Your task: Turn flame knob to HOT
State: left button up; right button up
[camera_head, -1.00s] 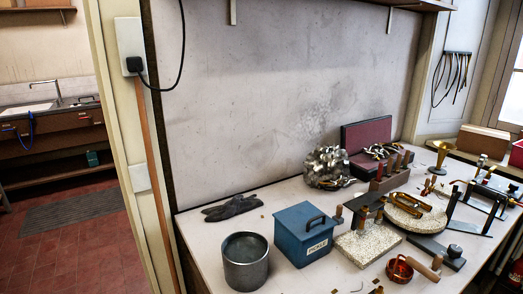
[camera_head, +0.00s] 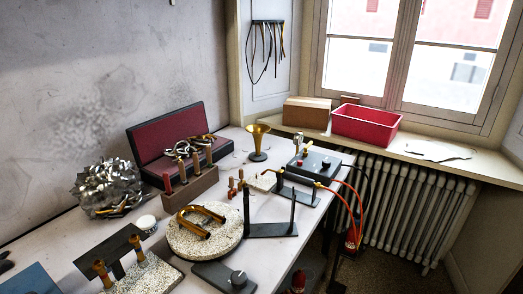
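A dark control box (camera_head: 318,164) stands at the right end of the bench, with a red part (camera_head: 299,163) and a dark knob (camera_head: 326,162) on its top. Red hoses run from near it down past the bench edge. Another knob (camera_head: 238,278) sits on a dark plate in front of the round speckled disc (camera_head: 188,243). No HOT marking is readable, and I cannot tell from labels which knob is the flame knob. Neither of my grippers is in view.
A gold horn bell (camera_head: 258,146) stands behind a black bracket stand (camera_head: 270,229). A wooden tool block (camera_head: 190,188) and an open red-lined case (camera_head: 165,150) are at the back. A red bin (camera_head: 366,125) sits on the sill above the radiator (camera_head: 420,210).

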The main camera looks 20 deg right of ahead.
aim_at(326, 163)
jog(key=l+z, duration=0.9)
jog(key=l, duration=0.15)
jog(key=i+l+u, duration=0.2)
jog(key=i+l, duration=0.25)
jog(key=i+l+u, duration=0.25)
jog(key=i+l, duration=0.15)
jog(key=l, duration=0.2)
